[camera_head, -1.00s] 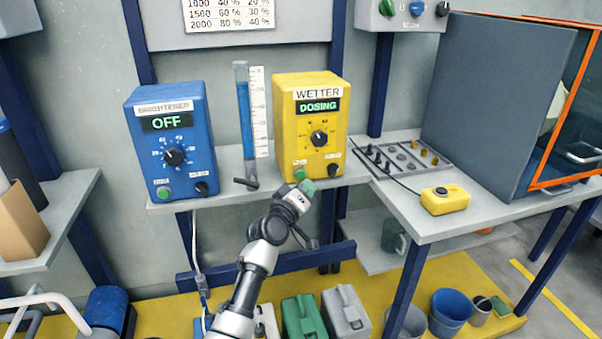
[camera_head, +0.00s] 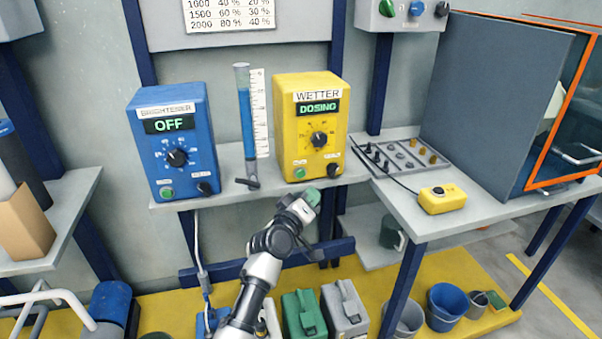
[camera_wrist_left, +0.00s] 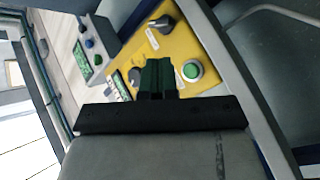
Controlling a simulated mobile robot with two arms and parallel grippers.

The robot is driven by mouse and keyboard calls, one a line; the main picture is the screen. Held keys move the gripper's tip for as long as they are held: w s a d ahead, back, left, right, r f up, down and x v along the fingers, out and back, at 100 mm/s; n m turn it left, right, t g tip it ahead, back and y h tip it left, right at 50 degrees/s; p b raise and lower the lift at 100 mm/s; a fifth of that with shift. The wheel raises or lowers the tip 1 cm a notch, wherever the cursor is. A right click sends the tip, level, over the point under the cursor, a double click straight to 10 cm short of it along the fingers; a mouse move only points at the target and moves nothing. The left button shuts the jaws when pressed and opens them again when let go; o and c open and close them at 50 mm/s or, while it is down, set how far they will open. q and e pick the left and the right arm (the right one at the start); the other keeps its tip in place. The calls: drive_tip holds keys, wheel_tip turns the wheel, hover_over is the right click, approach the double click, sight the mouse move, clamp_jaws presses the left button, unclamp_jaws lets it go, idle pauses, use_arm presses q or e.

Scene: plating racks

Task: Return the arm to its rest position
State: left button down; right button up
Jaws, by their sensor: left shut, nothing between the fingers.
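My left gripper (camera_head: 311,197) is shut and empty, its green fingertips just below and in front of the yellow WETTER box (camera_head: 291,128), apart from it in the head view. The box's display reads DOSING. In the left wrist view my shut green fingers (camera_wrist_left: 157,78) show in front of the yellow box (camera_wrist_left: 145,45), with its lit green button (camera_wrist_left: 191,71) to their right and black knobs beyond. My right gripper is not in view.
The blue BRIGHTENER box (camera_head: 172,140) reading OFF and a blue-filled gauge tube (camera_head: 246,110) share the shelf. A worktable (camera_head: 460,212) with a yellow pendant (camera_head: 442,199) stands at right. Jugs (camera_head: 303,312) and buckets (camera_head: 446,306) are below.

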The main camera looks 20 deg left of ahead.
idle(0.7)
